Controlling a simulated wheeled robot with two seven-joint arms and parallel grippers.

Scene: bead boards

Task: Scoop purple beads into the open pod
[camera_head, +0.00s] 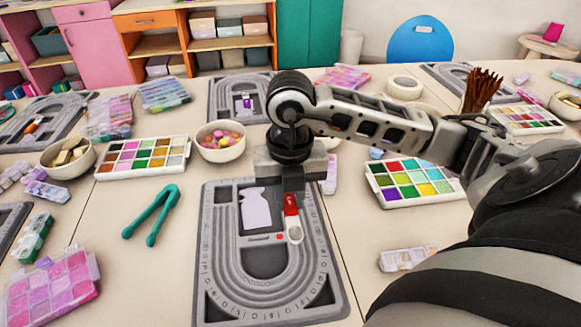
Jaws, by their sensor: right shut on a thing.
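My right gripper (291,188) points down over the grey bead board (207,290) and is shut on the red handle of a small scoop (294,232). The scoop's pale round end hangs low over the board's right part; I cannot tell whether it touches or holds beads. A flat lavender bottle-shaped piece (256,210) lies in the board's middle recess, left of the scoop. No open pod or loose purple beads can be made out for certain. A clear case of pink and purple beads (52,290) stands at the front left. My left gripper is out of view.
Green tweezers (152,215) lie left of the board. A bowl of colourful beads (220,141) and a white bead tray (144,157) stand behind left. Another bead tray (412,183) and a small clear tray (407,258) lie right, near my arm.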

